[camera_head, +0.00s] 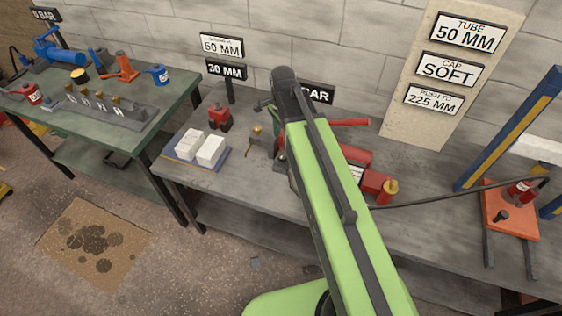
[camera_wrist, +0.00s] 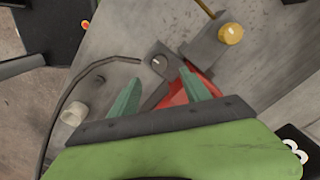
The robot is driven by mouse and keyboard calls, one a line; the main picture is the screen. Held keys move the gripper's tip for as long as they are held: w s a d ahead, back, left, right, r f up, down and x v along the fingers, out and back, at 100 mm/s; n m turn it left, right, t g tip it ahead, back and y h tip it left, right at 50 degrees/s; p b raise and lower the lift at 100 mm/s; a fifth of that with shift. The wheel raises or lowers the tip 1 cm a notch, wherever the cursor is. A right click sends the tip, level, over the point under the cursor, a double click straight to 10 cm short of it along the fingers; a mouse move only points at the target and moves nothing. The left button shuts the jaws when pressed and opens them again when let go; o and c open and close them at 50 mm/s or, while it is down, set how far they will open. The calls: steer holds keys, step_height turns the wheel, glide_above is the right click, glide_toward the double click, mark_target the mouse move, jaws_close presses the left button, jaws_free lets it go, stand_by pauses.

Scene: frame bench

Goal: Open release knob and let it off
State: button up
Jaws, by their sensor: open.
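In the wrist view a yellow round knob (camera_wrist: 231,33) sits on a grey block (camera_wrist: 207,48), ahead and right of my fingers. My gripper (camera_wrist: 160,75) is open, its two green fingers apart with nothing held between them. A dark lug with a hole (camera_wrist: 162,63) and a red part (camera_wrist: 190,88) lie under and just beyond the fingertips. In the head view a brass-yellow knob (camera_head: 390,186) is on the end of a red cylinder (camera_head: 372,180); a small brass-topped grey block (camera_head: 259,136) stands left of my arm. I cannot tell which is the release knob. My fingers are mostly hidden behind my arm there.
A dark hose (camera_wrist: 65,95) curves at left in the wrist view beside a pale cap (camera_wrist: 75,112). An orange plate (camera_head: 510,208) is at the right.

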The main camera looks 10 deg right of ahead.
mark_target(282, 155)
step_height(282, 155, down, 10)
steer(key=b, duration=0.8)
steer(key=shift+r, duration=0.3)
steer(key=shift+w, duration=0.1)
jaws_close()
